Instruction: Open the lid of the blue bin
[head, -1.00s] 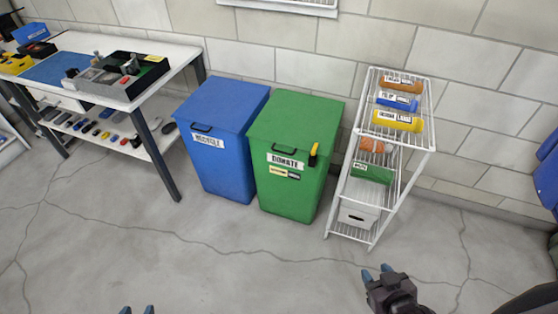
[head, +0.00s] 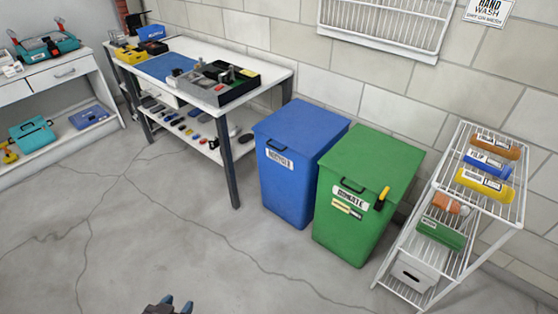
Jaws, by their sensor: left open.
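The blue bin (head: 289,187) stands on the floor against the wall, between the workbench and the green bin. Its blue lid (head: 302,127) is shut. A black handle (head: 277,146) is at the lid's front edge, above a white label (head: 279,160) on the front. My left gripper (head: 177,303) shows at the bottom edge of the head view, open and empty, well apart from the bin and in front of it to the left. Only its fingertips and a bit of the hand show. My right gripper is out of view.
The green bin (head: 345,215), labelled DONATE, stands close on the right of the blue bin. A white wire rack (head: 432,210) is farther right. A white workbench (head: 276,73) with tools stands at the left. The floor (head: 190,235) in front is clear.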

